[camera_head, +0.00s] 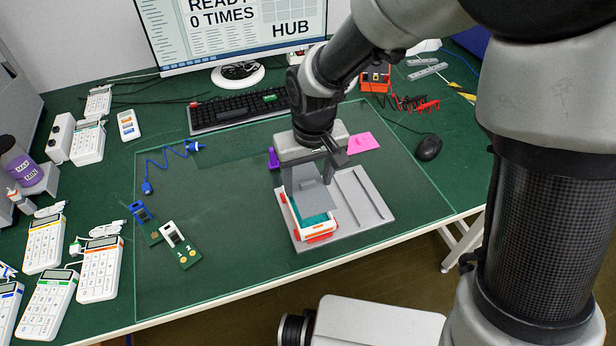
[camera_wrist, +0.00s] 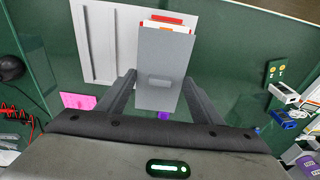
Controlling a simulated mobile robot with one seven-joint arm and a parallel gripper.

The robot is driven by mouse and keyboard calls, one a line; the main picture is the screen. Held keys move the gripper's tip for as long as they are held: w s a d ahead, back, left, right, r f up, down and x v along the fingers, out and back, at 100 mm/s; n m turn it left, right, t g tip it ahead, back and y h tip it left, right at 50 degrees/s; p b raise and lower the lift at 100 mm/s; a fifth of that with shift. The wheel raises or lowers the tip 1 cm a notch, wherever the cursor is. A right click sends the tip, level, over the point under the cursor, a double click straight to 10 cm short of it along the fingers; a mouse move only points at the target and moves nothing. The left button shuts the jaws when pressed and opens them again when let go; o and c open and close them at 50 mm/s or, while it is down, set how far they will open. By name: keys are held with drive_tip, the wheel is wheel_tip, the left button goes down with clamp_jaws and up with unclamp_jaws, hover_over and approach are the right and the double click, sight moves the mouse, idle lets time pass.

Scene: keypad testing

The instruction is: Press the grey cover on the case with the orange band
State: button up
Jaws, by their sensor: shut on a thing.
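The grey cover (camera_head: 313,198) is a flat plate with a small raised bar. My gripper (camera_head: 310,168) is shut on it, with a finger at each side of the cover in the wrist view (camera_wrist: 160,75). The cover is over the back part of a white case (camera_head: 322,231) with orange-red on its edges; a teal inside shows in front of the cover. In the wrist view the case's white and orange end (camera_wrist: 168,25) sticks out past the cover. I cannot tell whether the cover touches the case. My gripper hides the case's back end.
The case sits in a light grey fixture (camera_head: 362,205) on a clear mat. Two small green boards (camera_head: 182,250), a blue cable (camera_head: 165,165) and several white keypads (camera_head: 45,243) lie to the left. A pink note (camera_head: 362,142) and black mouse (camera_head: 428,147) lie to the right.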

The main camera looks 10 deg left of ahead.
drive_tip(key=shift+f+b, duration=1.7)
drive_tip(key=shift+f, duration=0.75)
drive_tip(key=shift+f+b, duration=0.3)
drive_tip(key=shift+f, duration=0.05)
drive_tip(key=o, duration=1.1)
drive_tip(key=shift+r+p, duration=0.45)
drive_tip(key=shift+r, duration=0.1)
drive_tip(key=shift+r+p, duration=2.3)
drive_tip(key=shift+r, duration=0.7)
